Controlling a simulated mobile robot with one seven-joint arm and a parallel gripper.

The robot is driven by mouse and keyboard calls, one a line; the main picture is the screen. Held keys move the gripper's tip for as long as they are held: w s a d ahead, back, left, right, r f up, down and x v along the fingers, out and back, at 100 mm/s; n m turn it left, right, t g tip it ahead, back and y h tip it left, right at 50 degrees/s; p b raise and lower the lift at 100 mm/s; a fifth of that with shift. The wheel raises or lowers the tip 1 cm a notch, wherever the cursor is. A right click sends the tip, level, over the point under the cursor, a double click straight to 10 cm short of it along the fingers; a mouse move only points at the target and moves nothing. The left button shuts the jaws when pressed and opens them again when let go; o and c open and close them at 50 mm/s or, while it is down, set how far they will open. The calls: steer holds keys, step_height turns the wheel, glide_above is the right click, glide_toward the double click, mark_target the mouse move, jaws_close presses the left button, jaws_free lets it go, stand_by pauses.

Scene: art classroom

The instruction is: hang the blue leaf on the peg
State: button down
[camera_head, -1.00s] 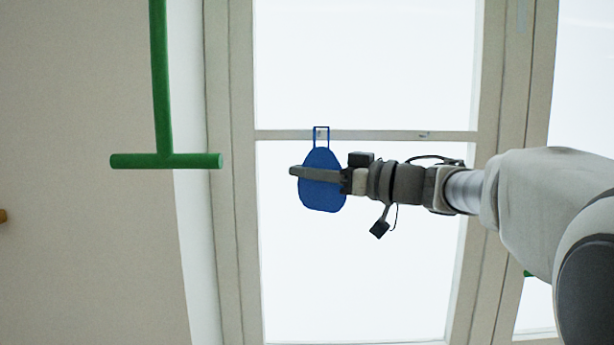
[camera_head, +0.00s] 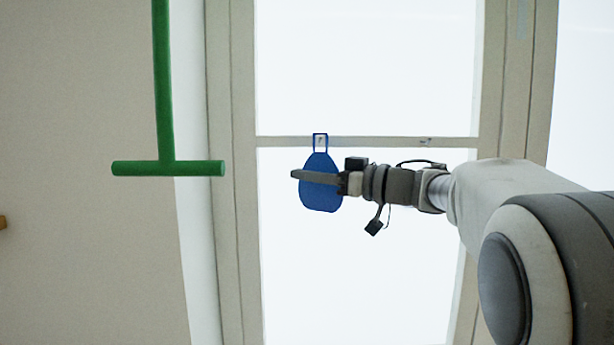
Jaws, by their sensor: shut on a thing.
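The blue leaf (camera_head: 321,199) is a flat rounded piece with a small rectangular loop at its top. My gripper (camera_head: 318,177) comes from the right and is shut on the leaf, its finger lying across the leaf's upper part. The leaf hangs upright in front of the window, with the loop above the finger. A green bar (camera_head: 168,168) lies level at the left, on the end of a green vertical post (camera_head: 162,80); it may be the peg. The leaf is apart from it, to its right, with its loop a little higher in the picture than the bar.
A bright window with a pale frame (camera_head: 243,230) fills the middle behind the leaf. A plain beige wall (camera_head: 80,260) is at the left, with a small brown thing (camera_head: 2,222) at its edge. The picture space between the green bar and the leaf is clear.

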steer(key=shift+w+f+p, duration=0.25)
steer(key=shift+w+p, duration=0.3)
steer(key=shift+w, duration=0.7)
steer(key=shift+w+f+p, duration=0.2)
steer(key=shift+w+p, duration=0.3)
steer(key=shift+w, duration=0.7)
steer(key=shift+f, duration=0.1)
steer(key=c, duration=0.9)
jaws_free()
steer(key=shift+c, duration=0.2)
steer(key=shift+d, duration=0.1)
